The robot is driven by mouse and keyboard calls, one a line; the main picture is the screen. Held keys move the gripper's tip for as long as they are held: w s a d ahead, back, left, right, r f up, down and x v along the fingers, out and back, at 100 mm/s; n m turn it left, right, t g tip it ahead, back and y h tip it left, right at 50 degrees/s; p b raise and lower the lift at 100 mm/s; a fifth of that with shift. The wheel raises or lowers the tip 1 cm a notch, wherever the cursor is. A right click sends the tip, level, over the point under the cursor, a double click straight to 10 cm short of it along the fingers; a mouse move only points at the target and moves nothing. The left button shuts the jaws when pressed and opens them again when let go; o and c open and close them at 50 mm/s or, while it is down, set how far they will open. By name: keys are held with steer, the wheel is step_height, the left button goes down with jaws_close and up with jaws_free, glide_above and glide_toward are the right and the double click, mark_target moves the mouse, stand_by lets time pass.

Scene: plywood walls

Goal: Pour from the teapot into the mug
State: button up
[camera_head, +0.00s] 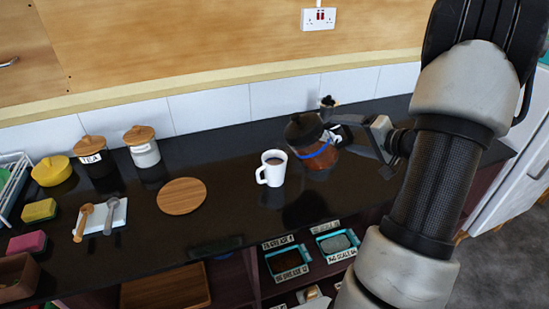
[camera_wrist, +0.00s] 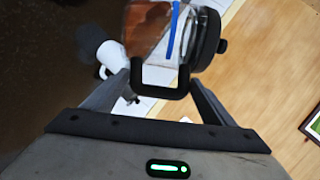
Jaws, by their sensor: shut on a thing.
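The teapot (camera_head: 320,158) has a clear body with amber-brown liquid, a dark lid and a blue band. It appears raised above the dark counter and tilted, just right of the mug. My gripper (camera_head: 345,128) is shut on the teapot's black handle; the wrist view shows the handle between the fingers (camera_wrist: 162,80) and the teapot body (camera_wrist: 150,28) beyond. The white mug (camera_head: 272,172) stands upright on the counter, its handle to the left, with brown contents visible inside. It also shows in the wrist view (camera_wrist: 112,57). I cannot see a stream between teapot and mug.
A round wooden board (camera_head: 181,196) lies left of the mug. Farther left are a tea canister (camera_head: 95,160), a white canister (camera_head: 144,153), spoons on a white rest (camera_head: 102,222) and a yellow pot (camera_head: 51,171). Labelled bins (camera_head: 290,264) sit below the front edge. Plywood wall stands behind.

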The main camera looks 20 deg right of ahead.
steer(key=shift+n+g+h, duration=0.3)
steer(key=shift+n+h, duration=0.2)
steer(key=shift+w+a+r, duration=0.3)
steer(key=shift+a+r, duration=0.3)
steer(key=shift+r, duration=0.25)
steer(key=shift+w+a+r, duration=0.25)
steer(key=shift+a+r, duration=0.3)
steer(key=shift+r, duration=0.3)
stand_by(1.6)
